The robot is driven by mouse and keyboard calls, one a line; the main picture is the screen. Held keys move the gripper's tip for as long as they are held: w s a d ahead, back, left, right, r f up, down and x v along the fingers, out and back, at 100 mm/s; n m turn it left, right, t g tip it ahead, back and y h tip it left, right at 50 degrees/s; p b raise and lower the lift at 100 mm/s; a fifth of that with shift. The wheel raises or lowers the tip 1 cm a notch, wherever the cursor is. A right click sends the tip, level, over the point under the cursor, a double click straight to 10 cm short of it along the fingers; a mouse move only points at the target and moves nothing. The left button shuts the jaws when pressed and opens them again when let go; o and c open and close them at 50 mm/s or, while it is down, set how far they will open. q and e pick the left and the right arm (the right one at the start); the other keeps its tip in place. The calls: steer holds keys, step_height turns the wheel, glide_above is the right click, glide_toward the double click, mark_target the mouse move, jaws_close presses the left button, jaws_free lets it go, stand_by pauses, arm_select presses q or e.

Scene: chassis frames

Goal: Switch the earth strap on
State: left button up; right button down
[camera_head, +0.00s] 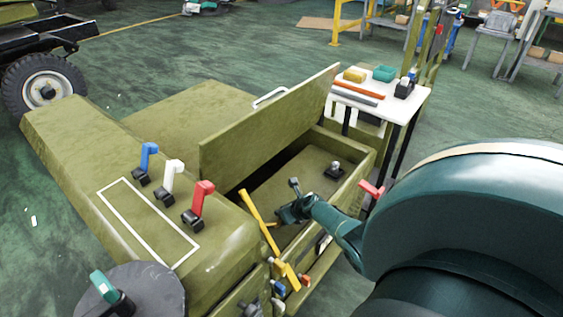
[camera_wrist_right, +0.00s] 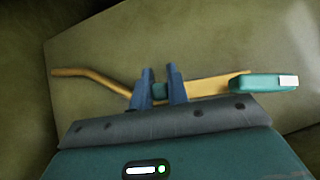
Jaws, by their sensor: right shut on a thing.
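In the head view my right gripper (camera_head: 290,200) is inside the open compartment of the olive chassis box, near its front wall. I cannot tell whether the held piece is part of the bar. A long yellow bar (camera_head: 262,222) also leans over the front wall in the head view. No part is marked as the earth strap.
A raised lid (camera_head: 268,120) stands behind the compartment. A knob on a black base (camera_head: 335,170) is inside. Blue (camera_head: 148,158), white (camera_head: 173,176) and red (camera_head: 203,198) levers stand on top at left. A small white table (camera_head: 408,100) stands behind.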

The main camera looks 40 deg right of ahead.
arm_select(q)
steer(key=shift+w+d+p, duration=0.15)
steer(key=shift+d+p, duration=0.1)
steer(key=shift+p, duration=0.1)
arm_select(e)
steer(key=shift+s+a+m+h, duration=0.2)
steer(key=shift+m+h, duration=0.1)
steer(key=shift+m, duration=0.1)
arm_select(q)
steer(key=shift+f, duration=0.15)
arm_select(e)
steer(key=shift+d+f, duration=0.1)
steer(key=c, duration=1.4)
jaws_free()
steer(key=shift+o, duration=0.2)
steer(key=shift+d, duration=0.1)
